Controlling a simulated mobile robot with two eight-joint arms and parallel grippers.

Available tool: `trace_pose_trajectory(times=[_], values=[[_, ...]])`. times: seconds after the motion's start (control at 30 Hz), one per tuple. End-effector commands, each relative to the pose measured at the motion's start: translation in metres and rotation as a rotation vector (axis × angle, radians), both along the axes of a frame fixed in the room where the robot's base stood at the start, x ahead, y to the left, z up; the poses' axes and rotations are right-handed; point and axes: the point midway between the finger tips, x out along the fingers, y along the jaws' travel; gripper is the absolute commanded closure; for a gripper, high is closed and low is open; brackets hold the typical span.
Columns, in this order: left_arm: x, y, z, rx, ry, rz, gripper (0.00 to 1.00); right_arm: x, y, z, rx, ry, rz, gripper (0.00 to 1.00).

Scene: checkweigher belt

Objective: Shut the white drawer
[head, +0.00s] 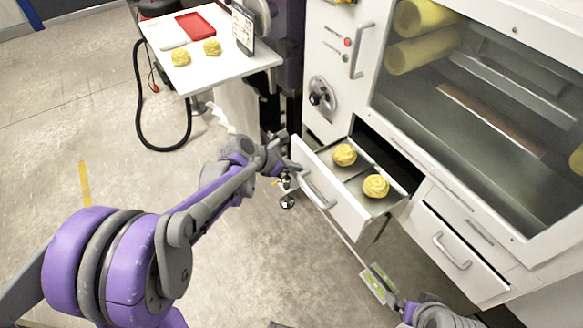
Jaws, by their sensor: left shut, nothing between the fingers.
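The white drawer (335,207) is pulled out from the white machine, with a bar handle (318,190) on its front. Two yellow swirled pieces (344,155) lie inside it, in separate compartments. My left gripper (291,166) is shut and empty, close to the left end of the drawer front. I cannot tell whether it touches the drawer.
A second, closed drawer (455,255) sits to the right. A glass-fronted chamber (480,90) is above. A white side table (225,65) at the upper left holds a red tray (195,24) and two more yellow pieces (212,47). A black hose (140,115) hangs beside it. The floor at left is mostly clear.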

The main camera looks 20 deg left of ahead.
Motion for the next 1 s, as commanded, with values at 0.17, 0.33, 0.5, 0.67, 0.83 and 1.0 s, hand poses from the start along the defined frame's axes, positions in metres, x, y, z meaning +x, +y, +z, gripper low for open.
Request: trace_pose_trajectory(times=[0.17,0.33,0.5,0.67,0.83,1.0], values=[[0.025,-0.021,-0.001,-0.001,-0.001,-0.006,1.0,0.0,0.0,-0.004,0.0,0.001,0.0,0.0],[0.058,-0.048,-0.001,-0.001,0.0,-0.006,1.0,-0.001,0.0,-0.008,0.0,0.002,0.0,0.0],[0.093,-0.075,-0.001,-0.002,0.0,-0.006,1.0,-0.001,0.0,-0.01,0.0,0.003,0.0,0.0],[0.122,-0.097,0.0,-0.001,-0.001,-0.004,1.0,-0.001,0.0,-0.011,0.0,0.004,0.0,0.0],[0.145,-0.114,0.0,-0.001,-0.001,-0.003,1.0,-0.001,0.0,-0.011,0.0,0.004,0.0,0.0],[0.16,-0.125,0.0,0.001,0.0,-0.004,1.0,-0.001,0.0,-0.011,0.0,0.004,0.0,0.0]])
